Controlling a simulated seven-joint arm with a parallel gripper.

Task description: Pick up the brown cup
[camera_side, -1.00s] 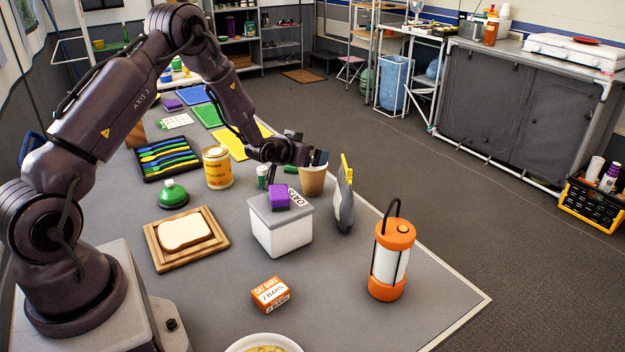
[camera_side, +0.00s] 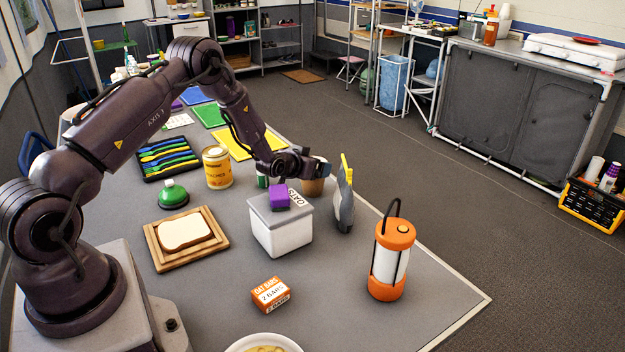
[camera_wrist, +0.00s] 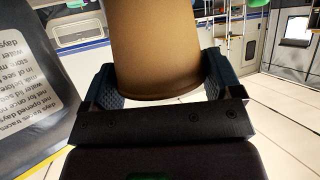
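The brown cup (camera_side: 312,187) stands upright on the grey table, behind and right of the white-grey box. In the side view my gripper (camera_side: 318,166) is down at the cup's upper part and hides some of it. In the wrist view the cup (camera_wrist: 158,50) fills the space between the two blue fingers of my gripper (camera_wrist: 162,82), one on each side. The fingers are spread wide. Whether their pads touch the cup cannot be told. The cup's far end is outside the wrist view.
The lidded box (camera_side: 281,230) with a purple block (camera_side: 279,196) stands close in front of the cup. A grey pouch with a yellow top (camera_side: 345,195) stands just right of it. A yellow can (camera_side: 217,167) and an orange lantern (camera_side: 390,260) stand farther off.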

